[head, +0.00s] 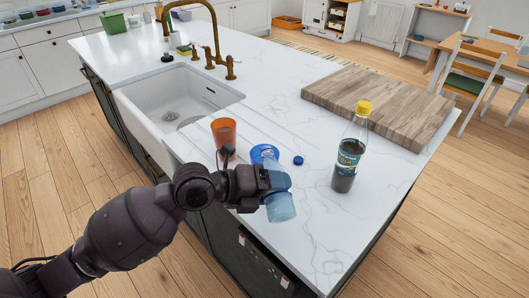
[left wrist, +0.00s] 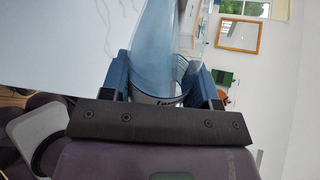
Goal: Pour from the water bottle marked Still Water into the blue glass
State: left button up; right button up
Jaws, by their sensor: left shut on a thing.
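My left gripper (head: 272,181) is shut on a clear pale-blue bottle (head: 281,206), held tilted at the front edge of the island. The bottle's wide end shows below the jaws; I cannot make out its mouth. In the left wrist view the bottle (left wrist: 153,50) is between the two fingers (left wrist: 164,85), with part of a printed label too small to read. The blue glass (head: 264,152) shows just beyond the gripper, partly hidden by it; whether the bottle touches it I cannot tell. My right gripper is not in view.
An orange cup (head: 224,130) stands left of the glass. A blue cap (head: 298,160) lies to its right. A dark-filled bottle with a yellow cap (head: 349,150) stands farther right, by a wooden board (head: 380,100). A sink (head: 175,108) lies at the left.

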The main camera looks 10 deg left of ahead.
pick_arm(q)
jog(key=shift+w+a+r+n+g, duration=0.1)
jog(key=shift+w+r+n+g, duration=0.15)
jog(key=shift+r+n+g, duration=0.35)
dwell(2.5)
